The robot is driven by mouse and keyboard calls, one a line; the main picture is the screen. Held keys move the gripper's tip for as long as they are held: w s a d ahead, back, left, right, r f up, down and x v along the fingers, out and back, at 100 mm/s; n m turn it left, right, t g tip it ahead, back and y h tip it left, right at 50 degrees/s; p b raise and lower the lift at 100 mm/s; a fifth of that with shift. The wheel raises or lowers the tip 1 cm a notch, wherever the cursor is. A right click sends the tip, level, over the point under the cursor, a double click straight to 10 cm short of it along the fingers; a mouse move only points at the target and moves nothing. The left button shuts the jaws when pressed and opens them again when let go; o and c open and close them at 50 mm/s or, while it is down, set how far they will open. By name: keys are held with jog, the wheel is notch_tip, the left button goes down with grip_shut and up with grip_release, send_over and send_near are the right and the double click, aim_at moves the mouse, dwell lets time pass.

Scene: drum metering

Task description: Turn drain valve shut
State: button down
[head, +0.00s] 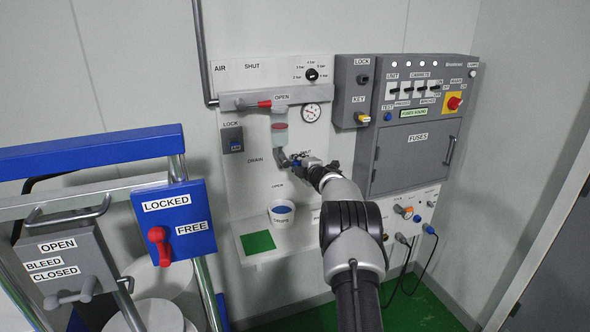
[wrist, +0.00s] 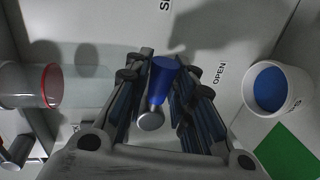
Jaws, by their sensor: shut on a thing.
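The drain valve's blue handle (wrist: 162,75) shows in the wrist view between my gripper's fingers, with a round silver end (wrist: 150,121) below it. My gripper (wrist: 163,88) is shut on this handle. In the head view my gripper (head: 301,161) is at the panel, right of the DRAIN label (head: 259,160) and just below the clear bowl (head: 280,135). It hides much of the valve there. An OPEN label (wrist: 221,72) lies to the right of the handle in the wrist view. A label cut off at the top edge begins with S.
A white cup (head: 282,219) with blue inside stands below the valve on a shelf, beside a green square (head: 258,242). A grey fuse cabinet (head: 415,150) is on the right. A blue LOCKED/FREE box (head: 190,245) and a rail stand at the left.

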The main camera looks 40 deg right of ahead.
jog(key=shift+n+b, duration=0.35)
jog(key=shift+n, duration=0.05)
jog(key=shift+r, duration=0.15)
jog(key=c, duration=1.3)
grip_release()
jog(key=shift+r, duration=0.1)
jog(key=shift+c, duration=0.2)
jog(key=shift+s, duration=0.15)
jog(key=v, duration=1.2)
jog(key=shift+a, duration=0.15)
